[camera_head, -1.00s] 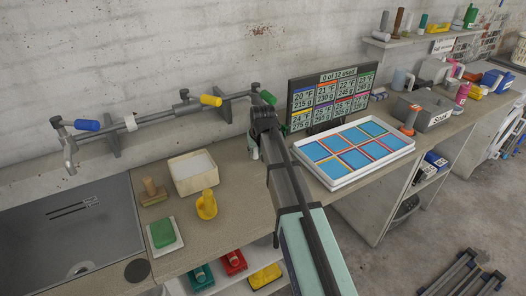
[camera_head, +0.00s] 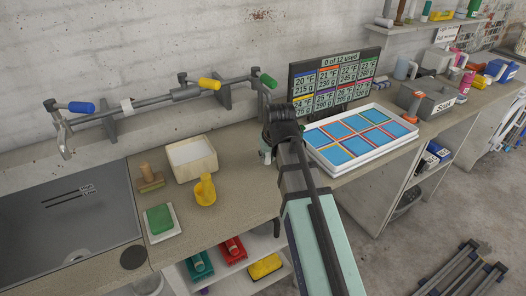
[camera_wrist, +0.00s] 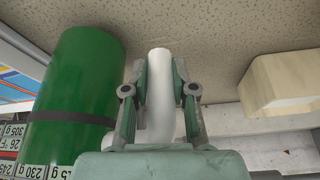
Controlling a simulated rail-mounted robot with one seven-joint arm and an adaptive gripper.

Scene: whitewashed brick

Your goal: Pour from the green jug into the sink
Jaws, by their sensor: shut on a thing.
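My gripper (camera_head: 278,132) is above the counter, between the white tray and the cream box. In the wrist view its fingers (camera_wrist: 160,88) are shut on a pale, curved handle-like piece. A large green cylinder with a dark band, apparently the body of the green jug (camera_wrist: 80,80), is just left of the fingers. In the head view the jug is mostly hidden behind my gripper, so its tilt and contents cannot be told. The grey sink (camera_head: 60,225) is at the left, well apart from my gripper. A grey tap (camera_head: 65,142) with a blue lever stands at its back.
The cream box (camera_head: 191,158), yellow figure (camera_head: 204,190), brush (camera_head: 150,178) and green sponge (camera_head: 159,219) stand between gripper and sink. A wall pipe (camera_head: 150,103) runs behind. The white tray (camera_head: 365,162) and monitor (camera_head: 334,80) are at right.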

